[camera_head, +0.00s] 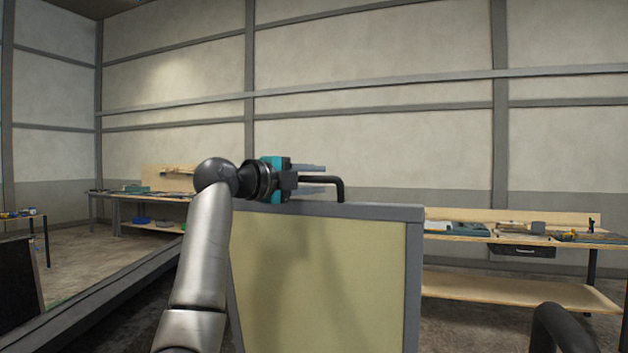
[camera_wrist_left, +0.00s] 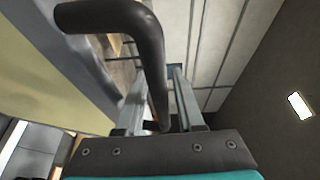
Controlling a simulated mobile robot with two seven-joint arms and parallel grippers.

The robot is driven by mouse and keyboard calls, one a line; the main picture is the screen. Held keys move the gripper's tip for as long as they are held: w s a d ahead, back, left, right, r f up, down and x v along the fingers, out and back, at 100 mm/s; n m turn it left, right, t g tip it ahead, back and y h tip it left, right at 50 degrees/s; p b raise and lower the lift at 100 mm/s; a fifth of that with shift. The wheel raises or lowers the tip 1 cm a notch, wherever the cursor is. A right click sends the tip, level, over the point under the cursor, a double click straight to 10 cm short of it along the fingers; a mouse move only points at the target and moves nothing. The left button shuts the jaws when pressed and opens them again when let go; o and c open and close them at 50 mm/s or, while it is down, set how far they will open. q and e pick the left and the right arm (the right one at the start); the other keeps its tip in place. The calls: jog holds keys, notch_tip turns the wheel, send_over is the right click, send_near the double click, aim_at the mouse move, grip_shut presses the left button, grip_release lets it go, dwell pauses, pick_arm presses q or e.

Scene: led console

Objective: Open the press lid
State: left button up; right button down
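The press lid (camera_head: 320,275) is a pale yellow panel in a grey frame, standing steeply upright in the middle of the head view. A bent black handle (camera_head: 339,184) rises from its top edge; it also crosses the left wrist view (camera_wrist_left: 150,45). My left gripper (camera_head: 312,179) is at the top of the lid. Its two fingers are spread, one on each side of the handle bar, with visible gaps, as the left wrist view (camera_wrist_left: 157,85) also shows. Whether a finger touches the bar is unclear. My right gripper is not in view.
A workbench (camera_head: 525,289) with tools stands behind the lid on the right. Another bench (camera_head: 115,195) stands at the back left. A dark curved tube (camera_head: 557,325) shows at the lower right corner. The space above the lid is clear up to the wall.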

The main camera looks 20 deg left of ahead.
pick_arm(q)
grip_shut()
dwell(1.1)
